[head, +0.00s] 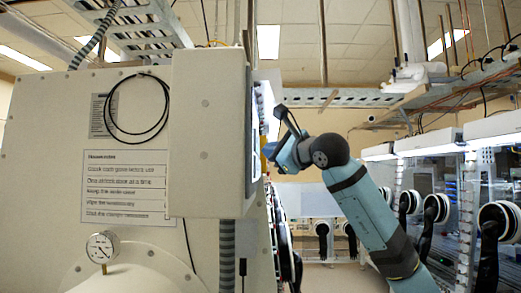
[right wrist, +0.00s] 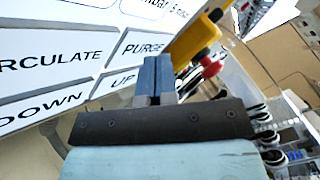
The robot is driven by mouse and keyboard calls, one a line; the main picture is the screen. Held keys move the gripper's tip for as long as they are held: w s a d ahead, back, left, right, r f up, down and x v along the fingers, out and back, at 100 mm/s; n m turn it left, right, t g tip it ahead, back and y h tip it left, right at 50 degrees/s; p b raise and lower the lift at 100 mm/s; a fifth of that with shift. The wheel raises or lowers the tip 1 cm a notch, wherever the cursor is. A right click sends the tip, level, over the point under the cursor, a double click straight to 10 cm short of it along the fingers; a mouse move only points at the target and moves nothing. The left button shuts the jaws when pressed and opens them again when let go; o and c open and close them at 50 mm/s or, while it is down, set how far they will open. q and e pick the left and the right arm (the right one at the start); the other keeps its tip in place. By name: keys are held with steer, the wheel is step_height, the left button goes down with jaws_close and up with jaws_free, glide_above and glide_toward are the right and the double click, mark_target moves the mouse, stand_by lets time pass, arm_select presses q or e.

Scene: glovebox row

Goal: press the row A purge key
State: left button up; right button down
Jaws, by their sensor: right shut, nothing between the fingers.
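The PURGE key (right wrist: 136,46) is a white, black-lettered key on a tilted panel in the right wrist view. My right gripper (right wrist: 157,72) is shut and empty; its blue-grey fingertips overlap the lower right part of that key. I cannot tell whether they touch it. In the head view my right gripper (head: 268,150) is at the right side of a cream control box (head: 207,120), whose key face is turned away and seen edge-on. No row letter is readable near the key. My left gripper is not in view.
Beside PURGE are the CIRCULATE key (right wrist: 50,50), DOWN key (right wrist: 42,108) and UP key (right wrist: 122,80). A red button (right wrist: 211,67) on a yellow mount (right wrist: 192,40) is close right of the fingers. A pressure gauge (head: 102,247) is at lower left; gloveboxes (head: 432,170) line the right.

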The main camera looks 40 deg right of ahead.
stand_by(0.5)
steer(key=shift+s+d+b, duration=0.3)
steer(key=shift+s+d, duration=0.15)
steer(key=shift+d, duration=0.1)
steer(key=shift+s+d+b, duration=0.85)
steer(key=shift+s+d, duration=0.8)
steer(key=shift+d, duration=0.25)
